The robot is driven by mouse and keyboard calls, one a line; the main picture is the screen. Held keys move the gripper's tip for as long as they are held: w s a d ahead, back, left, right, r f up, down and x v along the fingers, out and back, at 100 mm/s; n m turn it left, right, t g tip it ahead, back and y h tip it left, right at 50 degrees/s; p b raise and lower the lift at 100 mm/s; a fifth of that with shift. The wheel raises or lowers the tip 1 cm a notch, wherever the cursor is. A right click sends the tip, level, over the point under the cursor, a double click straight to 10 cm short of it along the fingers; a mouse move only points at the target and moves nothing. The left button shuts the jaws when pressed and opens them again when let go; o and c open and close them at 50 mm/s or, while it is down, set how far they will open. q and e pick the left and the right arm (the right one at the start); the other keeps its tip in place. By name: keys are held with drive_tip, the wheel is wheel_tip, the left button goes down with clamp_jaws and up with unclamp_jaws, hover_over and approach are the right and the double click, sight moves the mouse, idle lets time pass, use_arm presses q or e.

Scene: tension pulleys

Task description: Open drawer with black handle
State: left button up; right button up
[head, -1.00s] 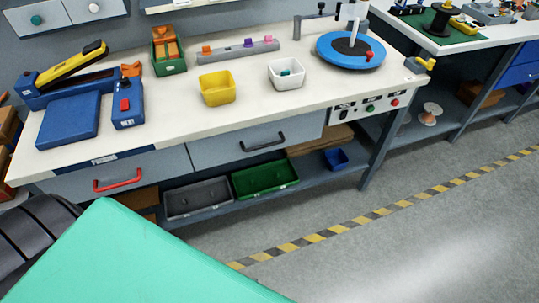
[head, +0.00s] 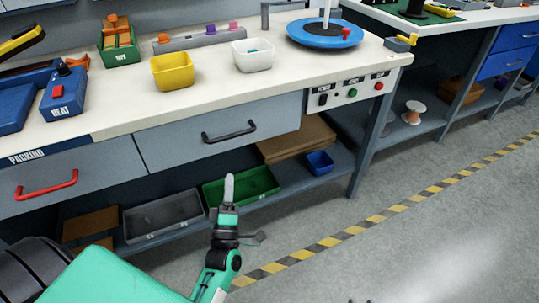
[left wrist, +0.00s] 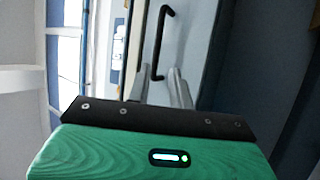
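The black handle (head: 229,132) is on the front of a grey drawer (head: 180,146) under the workbench. The drawer front looks flush with the bench, so it appears closed. My left gripper (head: 229,185) is below and in front of the handle, apart from it, over the green bin. In the left wrist view the fingers (left wrist: 161,88) are spread with a gap between them, and the black handle (left wrist: 161,42) shows beyond the fingertips. Nothing is held. My right gripper is not in view.
A drawer with a red handle (head: 46,186) is at the left. A grey bin (head: 163,216), a green bin (head: 243,187) and a blue bin (head: 319,163) stand on the lower shelf. A button panel (head: 350,92) is right of the drawer. The floor in front is clear.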

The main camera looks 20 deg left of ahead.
sight(232, 136)
use_arm(q)
drive_tip(key=x, duration=1.4)
drive_tip(key=shift+s+r, duration=0.15)
drive_tip(key=shift+s, duration=0.05)
drive_tip(key=shift+c, duration=0.2)
clamp_jaws()
